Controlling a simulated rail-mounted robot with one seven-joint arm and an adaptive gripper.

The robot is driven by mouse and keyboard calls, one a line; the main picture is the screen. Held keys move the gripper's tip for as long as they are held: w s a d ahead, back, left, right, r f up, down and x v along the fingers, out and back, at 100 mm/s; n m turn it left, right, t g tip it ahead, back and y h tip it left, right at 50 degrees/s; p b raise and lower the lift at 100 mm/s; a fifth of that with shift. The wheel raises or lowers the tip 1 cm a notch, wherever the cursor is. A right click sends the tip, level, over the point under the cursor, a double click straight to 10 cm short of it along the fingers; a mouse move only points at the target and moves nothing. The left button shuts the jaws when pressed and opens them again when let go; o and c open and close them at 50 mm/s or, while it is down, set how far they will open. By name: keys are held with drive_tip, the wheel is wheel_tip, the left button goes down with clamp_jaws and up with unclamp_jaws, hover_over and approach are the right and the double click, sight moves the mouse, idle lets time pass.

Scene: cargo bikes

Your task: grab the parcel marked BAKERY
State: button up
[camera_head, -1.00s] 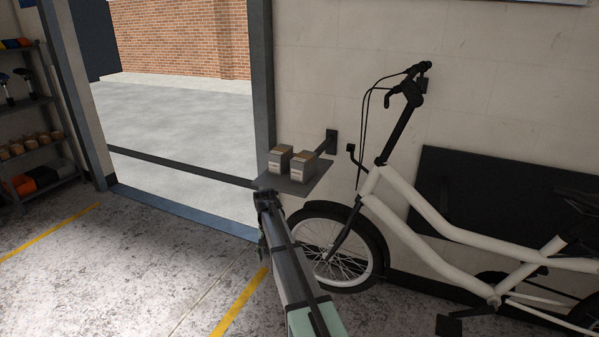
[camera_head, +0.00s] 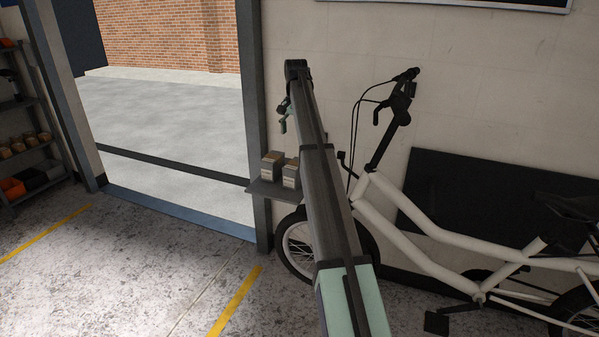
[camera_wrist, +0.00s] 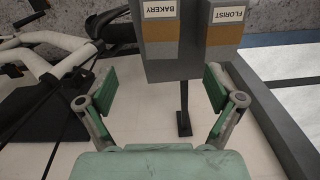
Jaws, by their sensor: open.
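The BAKERY parcel (camera_wrist: 160,30) is a grey box with a brown band and a white label, in the upper middle of the wrist view. The FLORIST parcel (camera_wrist: 225,30) is beside it on the right. In the head view the two boxes stand on a small grey wall shelf (camera_head: 262,190); the right one (camera_head: 291,174), nearer the bike, matches BAKERY. My gripper (camera_wrist: 160,92) is open and empty, its green fingers spread to either side below the BAKERY parcel in the wrist view. In the head view my gripper (camera_head: 284,117) is above the shelf, apart from both boxes.
A white cargo bike (camera_head: 440,235) stands right of the shelf, its dark handlebar (camera_head: 400,95) close to my arm. A door frame (camera_head: 252,110) is left of the shelf. A storage rack (camera_head: 30,140) stands far left. The floor in front is clear.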

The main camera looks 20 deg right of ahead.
sight(296, 163)
wheel_tip(296, 163, down, 11)
drive_tip(key=shift+a+p, duration=0.1)
drive_tip(key=shift+p, duration=1.05)
drive_tip(key=shift+a+f+p, duration=0.1)
drive_tip(key=shift+f+p, duration=0.9)
drive_tip(key=shift+f, duration=1.6)
drive_tip(key=shift+s, duration=0.1)
drive_tip(key=c, duration=1.5)
drive_tip(key=shift+r, duration=0.15)
drive_tip(key=shift+c, duration=0.2)
